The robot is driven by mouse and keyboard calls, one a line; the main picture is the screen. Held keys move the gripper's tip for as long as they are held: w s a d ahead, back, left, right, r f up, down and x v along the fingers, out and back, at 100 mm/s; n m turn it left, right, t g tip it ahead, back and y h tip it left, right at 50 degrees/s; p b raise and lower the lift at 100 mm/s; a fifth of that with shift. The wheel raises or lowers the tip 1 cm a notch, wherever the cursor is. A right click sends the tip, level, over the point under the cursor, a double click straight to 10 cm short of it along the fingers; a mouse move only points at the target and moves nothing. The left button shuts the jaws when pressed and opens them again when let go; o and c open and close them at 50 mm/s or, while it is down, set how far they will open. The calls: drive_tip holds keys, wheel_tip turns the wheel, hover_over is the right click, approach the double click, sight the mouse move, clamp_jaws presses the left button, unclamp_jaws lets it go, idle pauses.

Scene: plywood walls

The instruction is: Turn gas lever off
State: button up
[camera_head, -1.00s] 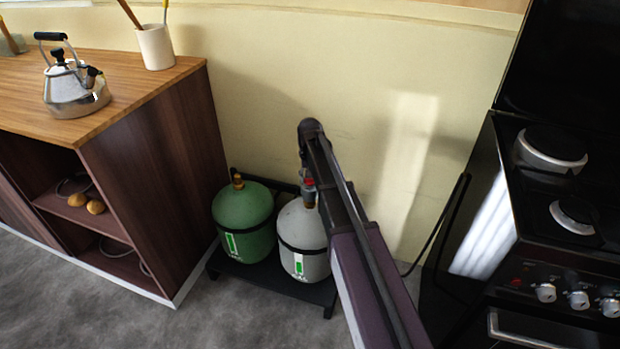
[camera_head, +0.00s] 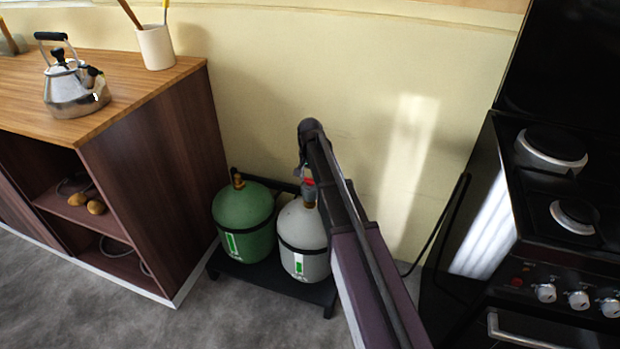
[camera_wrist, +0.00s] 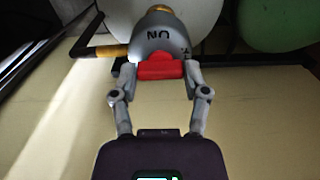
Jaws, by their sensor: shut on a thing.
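A white gas cylinder (camera_head: 302,238) with a green label stands on a low black stand, and a green cylinder (camera_head: 243,222) stands to its left. A grey regulator (camera_wrist: 160,38) with dark lettering sits on the white cylinder's valve. In the wrist view the red gas lever (camera_wrist: 160,67) is on the regulator's near side. My gripper (camera_wrist: 159,72) has its two fingers on either side of the red lever and is shut on it. In the head view my arm hides part of the white cylinder, and the red lever (camera_head: 309,182) shows only as a small patch.
The black stand (camera_head: 270,280) is close to the cream wall. A wooden cabinet (camera_head: 150,180) with a kettle (camera_head: 72,85) on top is at the left. A black stove (camera_head: 560,230) is at the right. A dark hose (camera_head: 450,218) runs along the wall beside the stove.

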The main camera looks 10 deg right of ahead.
drive_tip(key=o, duration=1.2)
drive_tip(key=shift+c, duration=0.2)
drive_tip(key=shift+n, duration=0.3)
drive_tip(key=n, duration=0.8)
drive_tip(key=shift+n, duration=0.3)
drive_tip(key=n, duration=0.4)
drive_tip(key=shift+n, duration=0.3)
drive_tip(key=n, duration=0.4)
wheel_tip(320, 180, up, 14)
drive_tip(key=p, duration=1.4)
drive_tip(key=s+f+m+b, duration=1.1)
drive_tip(key=s+f+b, duration=1.1)
drive_tip(key=s, duration=0.4)
drive_tip(key=shift+d+f+m+b, duration=0.15)
drive_tip(key=shift+f+m+b, duration=0.15)
drive_tip(key=shift+f, duration=0.05)
